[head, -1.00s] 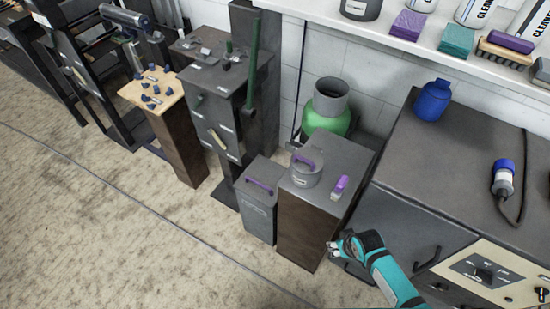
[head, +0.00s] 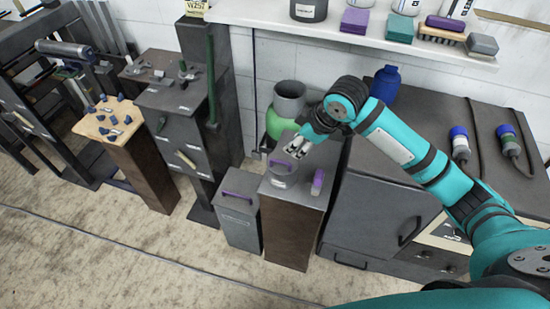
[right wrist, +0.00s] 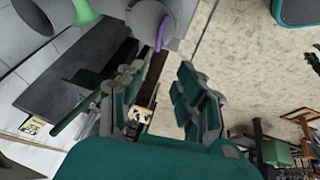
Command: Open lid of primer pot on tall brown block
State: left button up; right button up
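The grey primer pot (head: 283,178) stands on top of the tall brown block (head: 290,235) in the head view. A purple handle (head: 280,168) shows on its lid, which looks closed. My right gripper (head: 297,147) is just above and behind the pot, partly covering the view of it. In the right wrist view its two fingers (right wrist: 158,80) are spread with nothing between them. A grey round part, apparently the pot (right wrist: 148,18), and a purple handle (right wrist: 162,34) show beyond the fingers at the top. Contact with the handle cannot be made out.
A small purple-topped item (head: 318,182) stands right of the pot. A grey bin with a purple handle (head: 240,222) is left of the block. A green gas bottle (head: 277,127) is behind, a grey cabinet (head: 370,215) to the right. Open floor lies in front.

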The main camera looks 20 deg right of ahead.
aim_at(277, 160)
jog(key=shift+n, duration=0.5)
jog(key=p+x, duration=0.1)
jog(key=x, duration=1.2)
jog(key=shift+w+f, duration=0.25)
jog(key=shift+w, duration=0.05)
jog(key=shift+c, duration=0.2)
grip_shut()
